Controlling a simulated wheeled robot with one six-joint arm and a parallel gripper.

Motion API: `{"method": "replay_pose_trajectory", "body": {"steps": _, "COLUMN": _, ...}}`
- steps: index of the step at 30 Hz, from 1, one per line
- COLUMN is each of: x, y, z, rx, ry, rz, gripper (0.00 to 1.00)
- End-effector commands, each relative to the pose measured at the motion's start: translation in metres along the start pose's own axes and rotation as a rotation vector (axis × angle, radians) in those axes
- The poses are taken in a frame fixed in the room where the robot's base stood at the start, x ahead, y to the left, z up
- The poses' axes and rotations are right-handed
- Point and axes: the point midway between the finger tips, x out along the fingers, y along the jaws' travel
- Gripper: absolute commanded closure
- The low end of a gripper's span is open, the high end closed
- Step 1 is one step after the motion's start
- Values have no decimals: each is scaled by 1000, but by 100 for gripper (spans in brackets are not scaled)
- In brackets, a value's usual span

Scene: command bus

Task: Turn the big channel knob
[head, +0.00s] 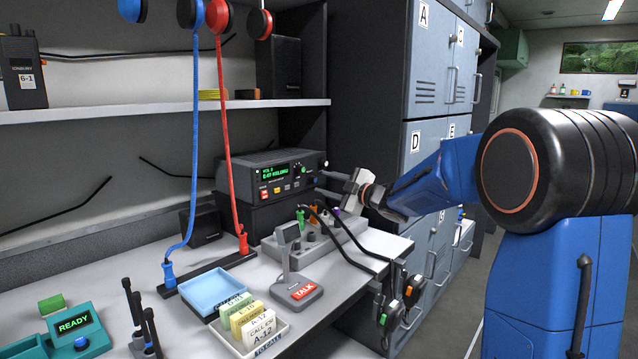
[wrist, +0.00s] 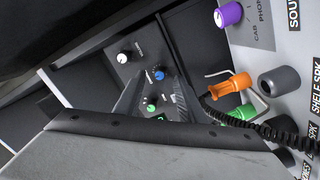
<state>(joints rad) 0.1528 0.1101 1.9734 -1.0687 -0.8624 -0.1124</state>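The radio (head: 285,178) is a black box with a lit green display, standing at the back of the desk. Its face shows in the wrist view with a pale-capped knob (wrist: 124,57), a blue-capped knob (wrist: 158,74) and a small green-capped knob (wrist: 151,106). The labels are too small to tell which is the channel knob. My gripper (head: 319,181) is at the right end of the radio's face. In the wrist view its two dark fingers (wrist: 157,92) are apart, with the blue and green knobs seen between them. I cannot tell whether a finger touches a knob.
A grey switch box (head: 275,250) with colored plugs sits below the gripper. A desk microphone (head: 297,290) marked TALK stands in front. Black cables (head: 350,262) hang over the desk edge with handsets. A shelf (head: 150,110) runs above; lockers (head: 425,150) stand right.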

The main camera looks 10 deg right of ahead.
Motion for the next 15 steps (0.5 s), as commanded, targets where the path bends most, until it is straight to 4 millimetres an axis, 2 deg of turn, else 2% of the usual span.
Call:
{"method": "replay_pose_trajectory", "body": {"steps": 3, "x": 17, "y": 0, "z": 0, "rx": 1, "ry": 2, "rz": -1, "gripper": 64}}
{"method": "replay_pose_trajectory", "body": {"steps": 6, "x": 27, "y": 0, "z": 0, "rx": 1, "ry": 1, "rz": 0, "gripper": 64}}
{"method": "replay_pose_trajectory", "body": {"steps": 15, "x": 36, "y": 0, "z": 0, "rx": 0, "ry": 1, "rz": 0, "gripper": 64}}
